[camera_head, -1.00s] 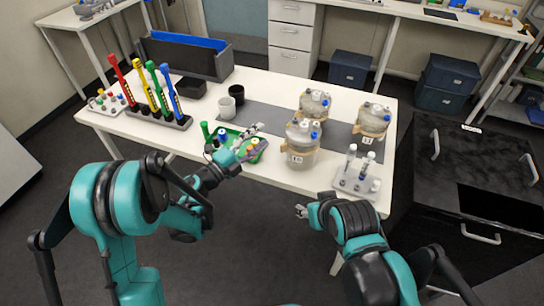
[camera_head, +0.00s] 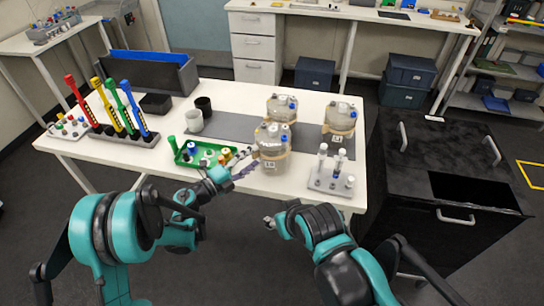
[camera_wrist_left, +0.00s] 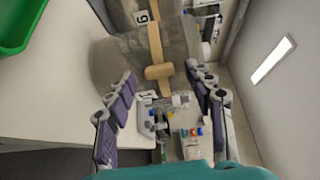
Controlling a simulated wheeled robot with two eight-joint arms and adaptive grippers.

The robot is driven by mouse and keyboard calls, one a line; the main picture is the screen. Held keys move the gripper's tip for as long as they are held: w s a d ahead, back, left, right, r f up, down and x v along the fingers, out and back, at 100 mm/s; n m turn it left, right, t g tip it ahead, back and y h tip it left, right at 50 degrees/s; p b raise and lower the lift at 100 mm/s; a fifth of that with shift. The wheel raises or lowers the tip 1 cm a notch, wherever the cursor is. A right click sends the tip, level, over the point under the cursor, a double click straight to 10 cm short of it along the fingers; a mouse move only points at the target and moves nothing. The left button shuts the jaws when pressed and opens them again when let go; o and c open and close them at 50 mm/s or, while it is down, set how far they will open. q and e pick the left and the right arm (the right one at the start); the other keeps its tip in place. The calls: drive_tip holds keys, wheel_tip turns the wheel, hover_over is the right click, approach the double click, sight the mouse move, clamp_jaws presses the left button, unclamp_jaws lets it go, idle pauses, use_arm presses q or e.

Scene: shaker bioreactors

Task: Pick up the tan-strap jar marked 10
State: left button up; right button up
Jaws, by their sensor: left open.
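Three clear grey jars with tan straps stand on the table: a front one (camera_head: 271,143), a back one (camera_head: 282,107) and a right one (camera_head: 340,118). Their label numbers are too small to read in the head view. My left gripper (camera_head: 243,163) is open and empty, just left of the front jar. In the left wrist view my open left gripper (camera_wrist_left: 166,108) points at a close jar (camera_wrist_left: 115,66) with a tan strap and a label that looks like 6 or 9. My right gripper (camera_head: 269,222) is low in front of the table; its jaws are unclear.
A green tray (camera_head: 184,161) with small items lies left of the left gripper. A white rack (camera_head: 322,184) with vials stands right of the front jar.

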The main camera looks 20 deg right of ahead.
use_arm(q)
clamp_jaws()
